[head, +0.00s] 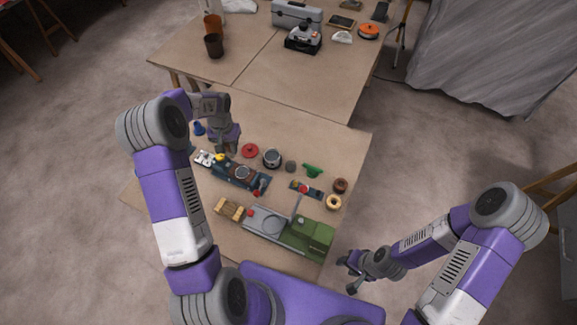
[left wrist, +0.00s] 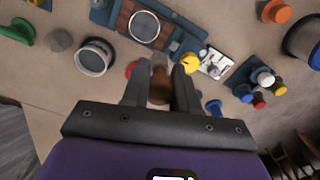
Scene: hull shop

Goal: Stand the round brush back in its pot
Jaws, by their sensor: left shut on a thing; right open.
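My left gripper (head: 226,147) is low over the near table, beyond the blue model boat (head: 240,176). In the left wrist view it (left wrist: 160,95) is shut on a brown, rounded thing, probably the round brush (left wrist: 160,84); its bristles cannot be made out. A dark pot-like container with a pale rim (head: 272,158) stands upright to the right of this gripper; it also shows in the left wrist view (left wrist: 95,57). I cannot tell which is the brush's pot. My right gripper (head: 354,272) is open and empty, off the table's near right edge.
A red disc (head: 250,150), a grey piece (head: 290,167) and a green piece (head: 313,170) lie near the pale-rimmed container. A green and grey model boat (head: 290,228) lies in front. The far table (head: 250,65) holds a brown cup (head: 213,45) and a toolbox (head: 297,15).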

